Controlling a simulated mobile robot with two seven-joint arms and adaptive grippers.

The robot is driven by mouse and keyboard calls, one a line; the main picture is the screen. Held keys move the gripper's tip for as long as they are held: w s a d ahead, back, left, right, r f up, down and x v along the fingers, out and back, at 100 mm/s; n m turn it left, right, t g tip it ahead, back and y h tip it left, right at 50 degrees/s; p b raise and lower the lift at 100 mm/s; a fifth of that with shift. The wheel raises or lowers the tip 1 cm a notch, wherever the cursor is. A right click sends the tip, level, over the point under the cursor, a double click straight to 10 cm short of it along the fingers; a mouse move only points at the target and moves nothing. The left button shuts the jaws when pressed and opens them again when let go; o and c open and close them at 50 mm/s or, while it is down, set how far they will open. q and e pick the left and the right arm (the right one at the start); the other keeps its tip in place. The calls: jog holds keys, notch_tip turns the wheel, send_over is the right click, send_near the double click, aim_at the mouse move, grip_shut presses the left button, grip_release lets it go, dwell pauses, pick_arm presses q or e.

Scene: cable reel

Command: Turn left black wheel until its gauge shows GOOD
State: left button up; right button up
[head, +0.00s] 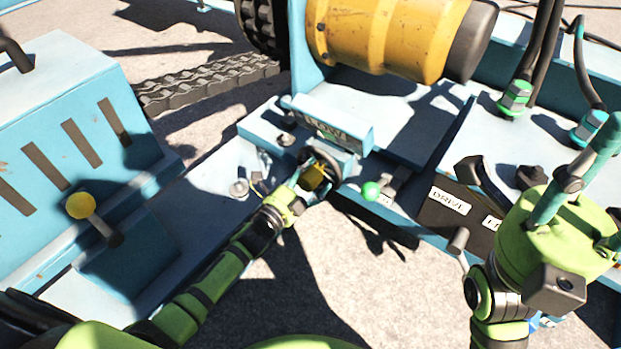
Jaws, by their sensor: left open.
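The black wheel (331,157) is on the front of the blue machine, just below a blue gauge housing (345,122). The gauge face (325,127) is small and angled; its lettering seems to read LOW. My left gripper (314,177) is at the wheel, with its jaws open. It hides the lower left part of the wheel, and I cannot tell whether its fingers touch the rim. My right arm stands at the right side; its gripper cannot be made out.
A black panel with a DRIVE label (450,200) is farther right. A yellow drum (390,35) is above.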

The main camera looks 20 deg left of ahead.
pick_arm(q)
grip_shut()
jog(key=m, duration=0.4)
jog(key=shift+a, duration=0.1)
jog(key=shift+m+b, duration=0.6)
jog(key=shift+m, duration=1.4)
jog(key=shift+r, duration=0.1)
grip_release()
